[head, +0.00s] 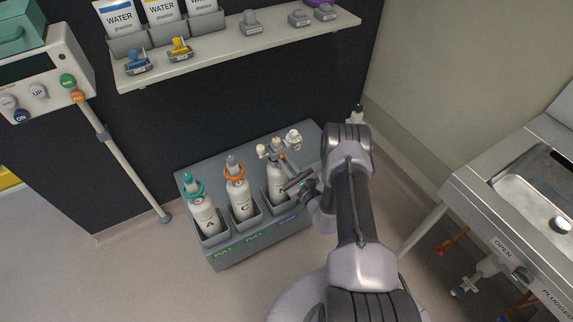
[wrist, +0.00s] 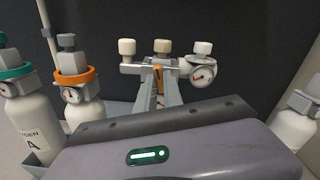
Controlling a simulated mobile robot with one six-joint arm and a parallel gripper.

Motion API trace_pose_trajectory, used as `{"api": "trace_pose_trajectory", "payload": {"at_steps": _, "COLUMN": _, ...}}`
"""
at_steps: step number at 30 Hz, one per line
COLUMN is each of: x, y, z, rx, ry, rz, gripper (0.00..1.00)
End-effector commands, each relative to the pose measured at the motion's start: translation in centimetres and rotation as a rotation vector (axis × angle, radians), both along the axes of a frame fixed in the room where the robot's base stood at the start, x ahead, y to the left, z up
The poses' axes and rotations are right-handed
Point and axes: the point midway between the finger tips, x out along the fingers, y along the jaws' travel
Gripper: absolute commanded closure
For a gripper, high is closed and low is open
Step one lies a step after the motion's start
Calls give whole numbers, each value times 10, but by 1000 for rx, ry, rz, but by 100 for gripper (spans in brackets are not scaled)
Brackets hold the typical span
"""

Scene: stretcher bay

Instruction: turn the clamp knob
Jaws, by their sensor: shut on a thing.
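A pale regulator (head: 292,138) with a round gauge sits at the top of the rightmost white cylinder (head: 277,186) in the grey rack. In the wrist view the regulator (wrist: 197,70) shows several cream knobs on top and the gauge at right. My gripper (head: 285,161) reaches it from the front right. In the wrist view my gripper's fingers (wrist: 159,88) are closed around a small part with orange on it at the regulator's middle. This appears to be the clamp knob (wrist: 159,74); the fingers hide most of it.
Cylinder A (head: 203,214) with a teal collar and cylinder C (head: 241,199) with an orange collar stand left in the rack (head: 232,253). A shelf (head: 240,50) hangs above. A wheeled metal-topped unit (head: 470,180) stands right. Floor is free at front left.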

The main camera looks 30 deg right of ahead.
Motion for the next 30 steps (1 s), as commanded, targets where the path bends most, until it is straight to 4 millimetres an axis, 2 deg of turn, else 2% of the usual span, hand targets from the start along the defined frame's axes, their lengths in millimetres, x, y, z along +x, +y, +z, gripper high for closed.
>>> {"api": "trace_pose_trajectory", "payload": {"at_steps": 30, "x": 0, "y": 0, "z": -1, "rx": 954, "ry": 44, "rz": 0, "gripper": 100}}
